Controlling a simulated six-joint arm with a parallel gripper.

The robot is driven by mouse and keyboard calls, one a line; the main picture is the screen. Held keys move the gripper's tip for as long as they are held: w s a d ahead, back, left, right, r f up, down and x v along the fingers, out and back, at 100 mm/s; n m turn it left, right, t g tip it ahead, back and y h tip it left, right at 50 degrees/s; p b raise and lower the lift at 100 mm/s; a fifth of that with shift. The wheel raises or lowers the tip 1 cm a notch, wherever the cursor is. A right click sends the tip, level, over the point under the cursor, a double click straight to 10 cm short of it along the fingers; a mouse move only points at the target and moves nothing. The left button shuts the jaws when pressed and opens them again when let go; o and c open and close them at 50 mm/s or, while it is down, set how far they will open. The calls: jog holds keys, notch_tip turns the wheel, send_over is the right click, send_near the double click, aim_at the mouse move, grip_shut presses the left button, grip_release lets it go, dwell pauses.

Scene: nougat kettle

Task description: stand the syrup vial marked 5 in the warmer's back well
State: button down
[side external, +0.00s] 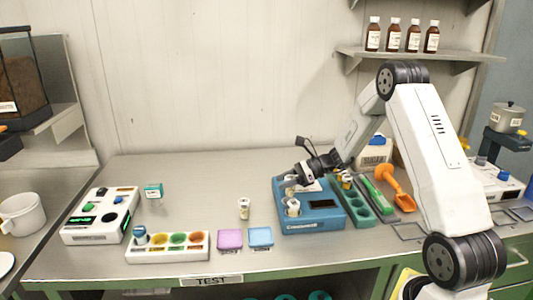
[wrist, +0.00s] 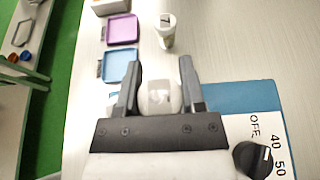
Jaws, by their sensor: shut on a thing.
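The blue warmer (side external: 326,218) sits on the counter with a display on its top. Its white dial plate (wrist: 262,137), marked OFF, 40 and 50, shows in the wrist view. My gripper (side external: 290,184) is at the warmer's left part. In the wrist view my gripper (wrist: 160,92) is shut on a white-topped vial (wrist: 159,98); its number is not readable. A pale vial (side external: 293,208) shows upright at the warmer's front left, just below my gripper. I cannot tell whether it is the held one. The back well is hidden. Another vial (side external: 244,208) stands on the counter.
A purple tray (side external: 230,239) and a blue tray (side external: 261,237) lie left of the warmer, beside a white block with coloured wells (side external: 167,259).

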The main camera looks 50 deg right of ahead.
aim_at(287, 194)
jog(key=shift+f, duration=1.9)
jog(key=shift+f, duration=0.65)
jog(key=shift+c, duration=2.4)
grip_release()
jog(key=shift+s+d, duration=0.1)
jog(key=shift+v, duration=5.4)
